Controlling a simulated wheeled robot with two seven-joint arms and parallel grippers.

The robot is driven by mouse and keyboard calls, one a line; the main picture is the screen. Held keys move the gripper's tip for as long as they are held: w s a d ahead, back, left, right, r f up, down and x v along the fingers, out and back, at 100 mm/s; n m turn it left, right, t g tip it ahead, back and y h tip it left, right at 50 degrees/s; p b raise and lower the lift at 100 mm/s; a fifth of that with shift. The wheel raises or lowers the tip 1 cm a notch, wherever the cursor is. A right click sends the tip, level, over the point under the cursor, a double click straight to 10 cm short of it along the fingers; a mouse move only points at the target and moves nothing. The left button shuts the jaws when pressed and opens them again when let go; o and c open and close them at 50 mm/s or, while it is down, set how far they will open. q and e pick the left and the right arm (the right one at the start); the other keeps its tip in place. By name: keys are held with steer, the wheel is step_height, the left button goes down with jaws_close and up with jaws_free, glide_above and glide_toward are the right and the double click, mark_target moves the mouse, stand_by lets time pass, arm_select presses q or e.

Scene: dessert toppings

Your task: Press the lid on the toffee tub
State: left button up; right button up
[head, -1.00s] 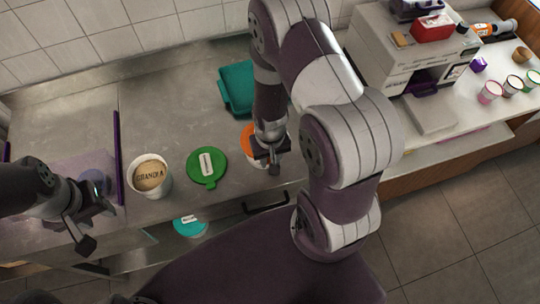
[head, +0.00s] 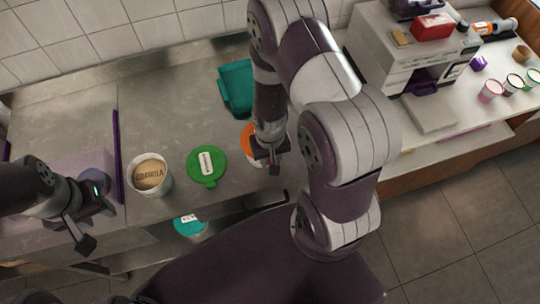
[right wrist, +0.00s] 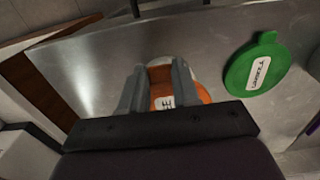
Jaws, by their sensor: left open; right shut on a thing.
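The orange lid (head: 247,132) is mostly hidden by my right arm in the head view. In the right wrist view the orange lid (right wrist: 204,94) carries a white label, only partly visible, so I cannot confirm it says toffee. My right gripper (head: 268,160) is shut on the lid's tab, which shows between its fingers in the right wrist view. A sliver of white beside the lid may be a tub. I cannot tell whether the lid is seated. My left gripper (head: 97,226) is open and empty, left of the granola tub (head: 152,188).
A green tabbed lid (head: 207,163) lies right of the granola tub. A teal item (head: 237,90) is farther back. A teal-topped tub (head: 189,225) sits below the counter edge. A purple strip (head: 117,155) lies at left. A machine and several cups stand at right.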

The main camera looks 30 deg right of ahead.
steer(key=o, duration=1.7)
steer(key=shift+c, duration=0.2)
step_height(320, 180, up, 6)
steer(key=p, duration=0.6)
jaws_close()
